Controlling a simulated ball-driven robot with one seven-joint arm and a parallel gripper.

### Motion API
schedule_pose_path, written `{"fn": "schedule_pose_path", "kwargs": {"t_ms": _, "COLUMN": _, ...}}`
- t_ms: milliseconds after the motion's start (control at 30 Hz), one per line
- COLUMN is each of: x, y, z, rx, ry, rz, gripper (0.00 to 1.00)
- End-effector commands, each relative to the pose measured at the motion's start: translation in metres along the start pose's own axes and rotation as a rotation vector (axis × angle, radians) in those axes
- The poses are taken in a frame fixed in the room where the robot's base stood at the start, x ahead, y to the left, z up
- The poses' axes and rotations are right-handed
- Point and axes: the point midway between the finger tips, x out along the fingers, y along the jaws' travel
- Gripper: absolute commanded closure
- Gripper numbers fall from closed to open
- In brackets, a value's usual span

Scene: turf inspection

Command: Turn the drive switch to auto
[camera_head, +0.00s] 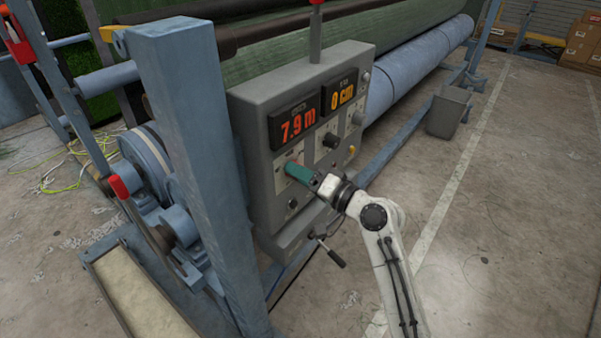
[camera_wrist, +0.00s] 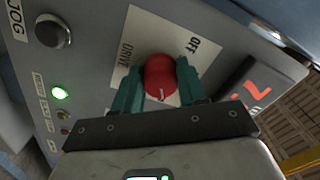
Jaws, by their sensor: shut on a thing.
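The red drive switch knob (camera_wrist: 161,77) sits on a white plate (camera_wrist: 148,35) marked DRIVE and OFF in the wrist view. A white mark on the knob points toward the bottom of that view, away from OFF. No AUTO label shows; part of the plate is hidden behind my gripper. My gripper (camera_head: 293,169) reaches the lower left part of the grey control panel (camera_head: 253,108) in the head view. Its two teal fingers are shut on the knob, one on each side. They hide most of the knob in the head view.
A black JOG button (camera_wrist: 52,31) and a lit green lamp (camera_wrist: 59,91) are near the knob. Displays (camera_head: 293,124) read 7.9 m and 0 cm. A blue post (camera_head: 185,130) stands left of the panel. A crank handle (camera_head: 328,252) juts out below.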

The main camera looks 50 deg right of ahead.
Motion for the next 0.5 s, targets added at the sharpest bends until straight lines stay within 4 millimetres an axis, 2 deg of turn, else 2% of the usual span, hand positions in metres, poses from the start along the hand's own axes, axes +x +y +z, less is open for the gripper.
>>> {"fn": "schedule_pose_path", "kwargs": {"t_ms": 333, "x": -0.0005, "y": 0.0020, "z": 0.0015, "rx": 0.003, "ry": -0.003, "rz": 0.003, "gripper": 0.89}}
{"fn": "schedule_pose_path", "kwargs": {"t_ms": 367, "x": -0.0005, "y": 0.0020, "z": 0.0015, "rx": 0.003, "ry": -0.003, "rz": 0.003, "gripper": 0.56}}
{"fn": "schedule_pose_path", "kwargs": {"t_ms": 500, "x": -0.0004, "y": 0.0015, "z": 0.0011, "rx": 0.002, "ry": -0.002, "rz": 0.003, "gripper": 0.43}}
